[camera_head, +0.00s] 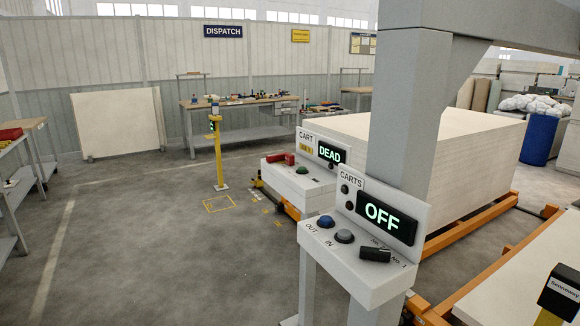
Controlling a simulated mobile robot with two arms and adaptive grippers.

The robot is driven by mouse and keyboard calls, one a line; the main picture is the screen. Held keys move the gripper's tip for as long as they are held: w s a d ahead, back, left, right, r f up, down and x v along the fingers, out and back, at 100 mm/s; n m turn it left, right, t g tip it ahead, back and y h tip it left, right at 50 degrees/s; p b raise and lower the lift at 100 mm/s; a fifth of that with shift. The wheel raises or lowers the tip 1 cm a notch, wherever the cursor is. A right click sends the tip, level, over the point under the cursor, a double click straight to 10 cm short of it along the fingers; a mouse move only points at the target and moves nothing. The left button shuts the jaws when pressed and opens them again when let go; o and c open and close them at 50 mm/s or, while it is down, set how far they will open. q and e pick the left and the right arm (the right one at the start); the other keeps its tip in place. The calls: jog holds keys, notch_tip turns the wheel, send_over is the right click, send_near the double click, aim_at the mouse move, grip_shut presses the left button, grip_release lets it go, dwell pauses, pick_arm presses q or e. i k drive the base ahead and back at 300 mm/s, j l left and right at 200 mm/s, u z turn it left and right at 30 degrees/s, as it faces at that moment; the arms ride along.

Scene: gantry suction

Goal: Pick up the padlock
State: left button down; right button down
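I cannot make out a padlock for certain in the head view. Two small red items, one a flat block (275,158) and one upright (290,159), sit on the white CART console (305,178); they are too small to identify. That console has a green button (302,170) and a display reading DEAD (331,153). Neither of my grippers is in view.
A nearer CARTS console (360,265) has a display reading OFF (386,216), a blue button, a grey button and a black selector. A thick grey post (405,110) rises behind it. A cream stack (460,150) stands on orange rails. Grey floor (150,250) is open at left.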

aim_at(289, 158)
jog(key=z, duration=0.5)
jog(key=i+j+z, duration=0.2)
jog(key=j+z, duration=0.2)
jog(key=i+j+z, duration=0.1)
jog(key=j+z, duration=0.35)
jog(key=j, duration=0.2)
jog(key=j+z, duration=0.4)
jog(key=j, duration=0.2)
jog(key=i, duration=0.05)
